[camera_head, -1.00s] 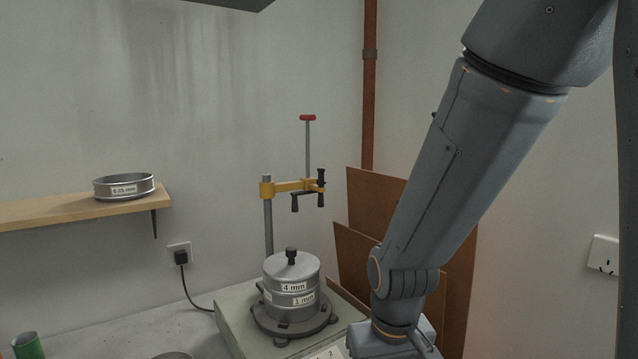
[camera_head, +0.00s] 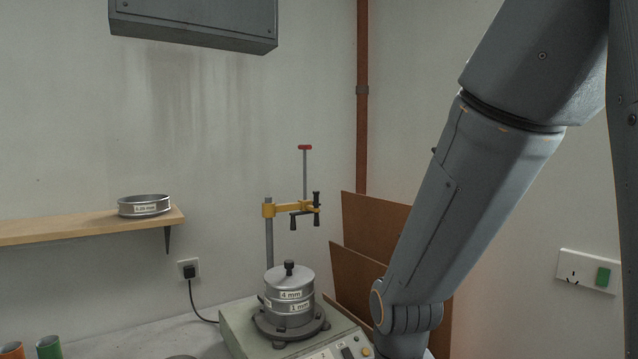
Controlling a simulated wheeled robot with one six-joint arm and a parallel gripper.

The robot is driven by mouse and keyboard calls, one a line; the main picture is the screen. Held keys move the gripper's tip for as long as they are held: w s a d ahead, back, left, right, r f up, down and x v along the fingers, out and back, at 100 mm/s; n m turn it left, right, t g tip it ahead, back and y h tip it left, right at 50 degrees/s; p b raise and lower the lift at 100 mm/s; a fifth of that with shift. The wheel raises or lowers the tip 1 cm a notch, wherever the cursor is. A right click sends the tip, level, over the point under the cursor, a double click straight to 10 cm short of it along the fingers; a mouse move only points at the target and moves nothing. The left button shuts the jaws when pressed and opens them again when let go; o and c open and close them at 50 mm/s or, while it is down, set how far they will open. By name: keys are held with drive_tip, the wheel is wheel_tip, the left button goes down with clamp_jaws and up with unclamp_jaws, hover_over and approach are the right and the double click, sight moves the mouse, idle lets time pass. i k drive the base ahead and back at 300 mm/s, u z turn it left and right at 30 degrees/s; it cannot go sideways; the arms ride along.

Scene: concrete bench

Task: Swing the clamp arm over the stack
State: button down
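The stack (camera_head: 289,293) of metal sieves, labelled 4 mm and 1 mm, stands on the shaker's round plate, with a lid and dark knob (camera_head: 289,267) on top. The yellow clamp arm (camera_head: 288,209) sits on a grey post (camera_head: 269,240) behind the stack and reaches to the right, above and behind it. The clamp arm carries a vertical rod with a red handle (camera_head: 304,147) and dark grips (camera_head: 306,212) at its right end. My arm comes down at the right; my gripper is below the frame.
The shaker base (camera_head: 235,326) has a control panel in front. A shelf (camera_head: 75,226) at left holds a loose sieve (camera_head: 144,206). Brown boards (camera_head: 375,225) lean behind my arm. A grey box (camera_head: 195,24) hangs above. Orange and green cylinders stand at lower left.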

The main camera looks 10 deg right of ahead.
sight(268, 210)
drive_tip(key=z, duration=0.85)
drive_tip(key=i, duration=0.65)
drive_tip(key=u, duration=0.4)
